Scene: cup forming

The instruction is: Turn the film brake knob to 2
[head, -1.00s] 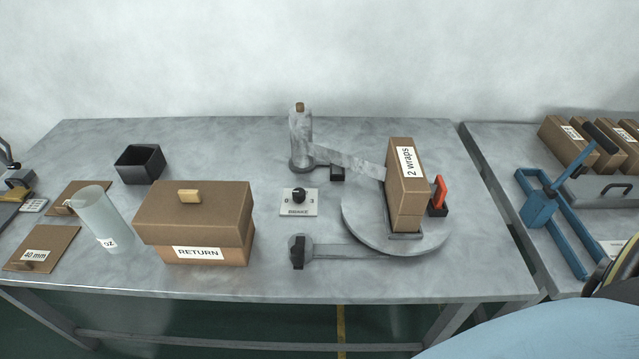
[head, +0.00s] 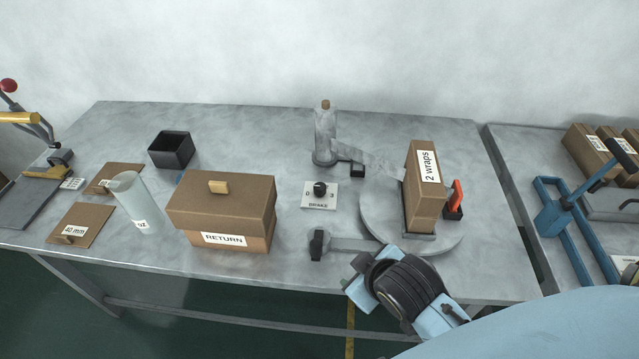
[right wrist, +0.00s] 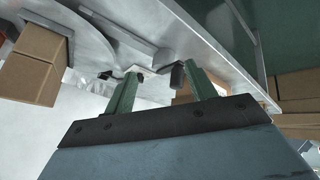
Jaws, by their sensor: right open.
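The film brake knob (head: 320,189) is a small black knob on a white plate (head: 319,203) marked BRAKE, with 0 at its left and 3 at its right. Its pointer is too small to read. My right gripper (right wrist: 163,72) is open, with two green fingers apart and nothing held between them. In the head view my right wrist is at the table's front edge, in front of the turntable, below and right of the knob and well apart from it; the fingertips are not clear there. My left gripper is not in view.
A turntable (head: 375,225) carries a box (head: 427,190) labelled 2 wraps. Its crank arm ends in a black handle (head: 317,244) in front of the knob. A film post (head: 325,135) stands behind it. A RETURN box (head: 222,215) is left. Bare table lies between box and plate.

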